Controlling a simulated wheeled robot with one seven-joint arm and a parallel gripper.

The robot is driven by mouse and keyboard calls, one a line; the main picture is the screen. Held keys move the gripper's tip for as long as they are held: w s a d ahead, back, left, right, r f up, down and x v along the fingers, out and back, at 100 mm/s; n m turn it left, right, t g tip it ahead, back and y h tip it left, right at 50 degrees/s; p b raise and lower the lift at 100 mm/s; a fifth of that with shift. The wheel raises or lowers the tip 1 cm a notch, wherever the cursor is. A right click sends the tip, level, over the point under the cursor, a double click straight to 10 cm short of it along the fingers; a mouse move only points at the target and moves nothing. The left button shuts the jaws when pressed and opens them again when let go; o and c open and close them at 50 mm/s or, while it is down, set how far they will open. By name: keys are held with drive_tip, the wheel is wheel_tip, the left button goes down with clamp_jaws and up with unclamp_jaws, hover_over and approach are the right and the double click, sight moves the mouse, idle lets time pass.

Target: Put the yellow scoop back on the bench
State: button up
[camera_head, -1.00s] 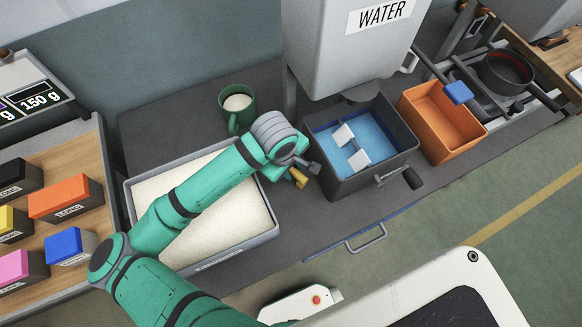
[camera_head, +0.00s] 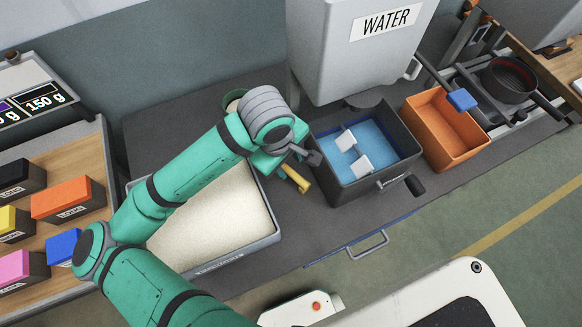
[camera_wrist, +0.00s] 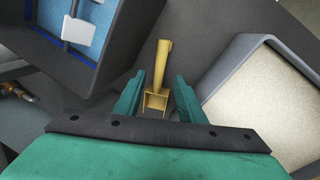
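The yellow scoop (camera_head: 297,179) appears to lie on the dark bench (camera_head: 180,110), between the tray of pale grains and the dark water box. In the wrist view the scoop (camera_wrist: 163,62) has its handle pointing away and its square cup near me. My gripper (camera_wrist: 159,76) is over it, one green finger on each side, with visible gaps between the fingers and the scoop. In the head view my gripper hides part of the scoop's cup, and its fingertips are hard to make out.
The grey tray of pale grains (camera_head: 272,236) is left of the scoop. The dark box of blue water with paddles (camera_head: 345,192) is close on the right, its crank sticking out in front. An orange bin (camera_head: 440,125) stands beyond.

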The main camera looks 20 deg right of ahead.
drive_tip(key=shift+s+a+r, duration=0.15)
drive_tip(key=shift+a+r, duration=0.05)
drive_tip(key=shift+r, duration=0.9)
